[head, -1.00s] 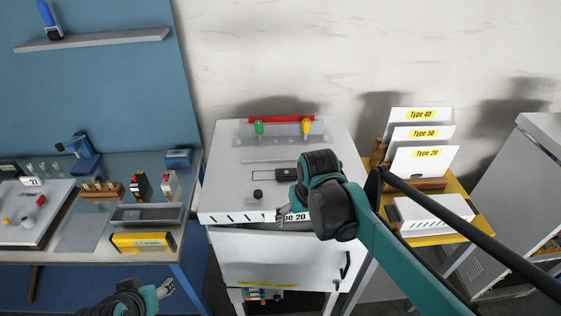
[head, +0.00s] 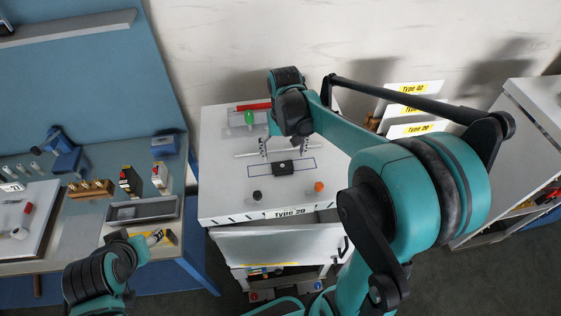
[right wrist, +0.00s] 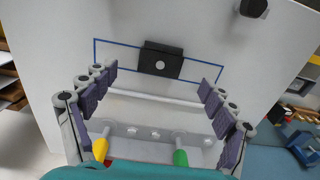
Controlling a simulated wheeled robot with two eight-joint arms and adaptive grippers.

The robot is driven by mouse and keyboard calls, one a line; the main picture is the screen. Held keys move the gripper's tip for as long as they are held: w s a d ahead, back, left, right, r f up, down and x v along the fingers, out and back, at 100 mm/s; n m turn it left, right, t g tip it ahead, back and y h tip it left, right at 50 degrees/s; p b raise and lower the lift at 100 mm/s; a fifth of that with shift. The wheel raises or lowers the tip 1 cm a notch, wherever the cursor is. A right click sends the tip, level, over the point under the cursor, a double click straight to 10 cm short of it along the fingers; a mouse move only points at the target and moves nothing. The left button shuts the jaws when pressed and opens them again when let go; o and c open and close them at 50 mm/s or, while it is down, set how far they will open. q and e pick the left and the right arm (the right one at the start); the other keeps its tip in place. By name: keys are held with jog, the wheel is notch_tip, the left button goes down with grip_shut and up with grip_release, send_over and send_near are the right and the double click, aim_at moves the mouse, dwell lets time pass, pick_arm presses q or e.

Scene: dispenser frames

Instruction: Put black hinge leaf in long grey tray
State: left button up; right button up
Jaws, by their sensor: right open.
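The black hinge leaf (head: 283,168) lies flat inside a blue outline on top of the white cabinet (head: 225,205). In the right wrist view the leaf (right wrist: 161,61) is a black plate with a pale round spot. My right gripper (head: 283,149) is open and empty above the cabinet top, just behind the leaf in the head view. In the right wrist view the leaf lies beyond the spread fingertips (right wrist: 160,82). The long grey tray (head: 143,210) is on the left table, apparently empty. My left gripper (head: 160,237) is in front of the tray; its fingers are unclear.
A black knob (head: 257,197) and an orange knob (head: 319,187) stand near the cabinet's front. A green knob (head: 249,118) and a red bar stand behind. Wooden pegs (head: 90,188) and small boxes crowd the left table behind the tray.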

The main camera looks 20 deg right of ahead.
aim_at(282, 165)
jog(key=f, duration=0.2)
jog(key=w+f, duration=0.1)
jog(key=f, duration=0.2)
jog(key=shift+w+f, duration=0.1)
jog(key=shift+w, duration=0.05)
jog(key=shift+f, duration=0.55)
jog(key=shift+s, duration=0.25)
jog(key=c, duration=1.3)
